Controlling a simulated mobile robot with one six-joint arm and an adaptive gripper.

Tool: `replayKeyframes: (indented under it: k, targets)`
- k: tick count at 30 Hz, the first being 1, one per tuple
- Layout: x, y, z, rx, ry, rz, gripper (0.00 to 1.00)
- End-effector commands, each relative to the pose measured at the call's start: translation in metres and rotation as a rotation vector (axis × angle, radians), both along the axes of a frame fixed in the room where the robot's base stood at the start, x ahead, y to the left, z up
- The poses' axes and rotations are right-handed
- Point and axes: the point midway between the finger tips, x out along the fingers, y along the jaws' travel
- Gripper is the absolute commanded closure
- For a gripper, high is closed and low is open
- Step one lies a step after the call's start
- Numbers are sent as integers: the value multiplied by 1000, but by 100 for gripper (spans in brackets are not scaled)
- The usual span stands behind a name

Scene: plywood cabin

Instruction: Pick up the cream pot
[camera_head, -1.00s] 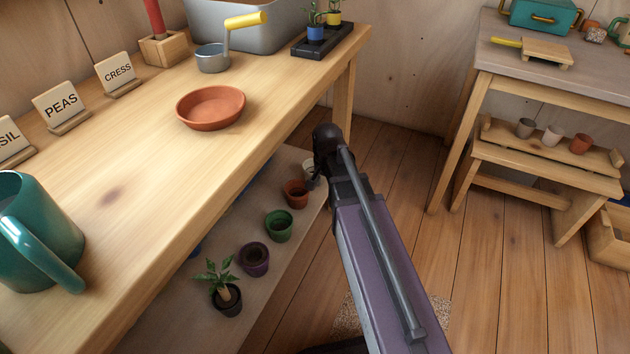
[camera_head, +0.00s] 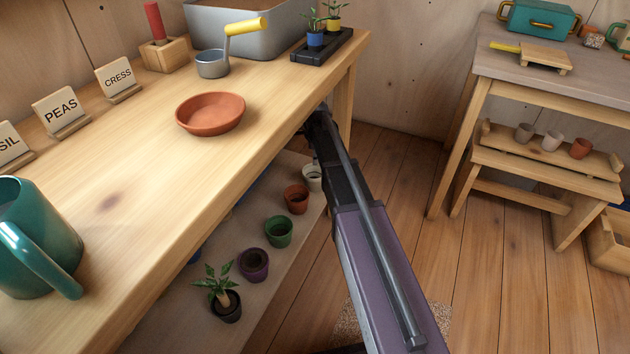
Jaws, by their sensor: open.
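A small cream pot (camera_head: 312,177) stands upright on the low shelf under the workbench, at the far end of a row of pots. My gripper (camera_head: 313,142) is dark and seen from behind, just above and beyond the pot in the picture, close to the bench's edge. It is open and holds nothing that I can see. Its fingertips are mostly hidden by its own body and the bench edge. I cannot tell the exact gap between it and the pot.
On the low shelf (camera_head: 180,325) stand a terracotta pot (camera_head: 296,199), a green pot (camera_head: 279,232), a purple pot (camera_head: 253,265) and a black pot with a plant (camera_head: 226,306). The workbench top (camera_head: 150,175) overhangs them.

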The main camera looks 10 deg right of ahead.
Motion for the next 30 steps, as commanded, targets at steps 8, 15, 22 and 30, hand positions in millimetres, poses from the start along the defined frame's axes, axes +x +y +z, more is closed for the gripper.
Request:
replayKeyframes:
  k: [8,15,22,30]
  targets:
    - [1,0,0,1,-1,-10,55]
    - [1,0,-4,1,0,-9,55]
    - [3,0,-18,1,0,-8,55]
    - [5,-1,-39,1,0,-8,55]
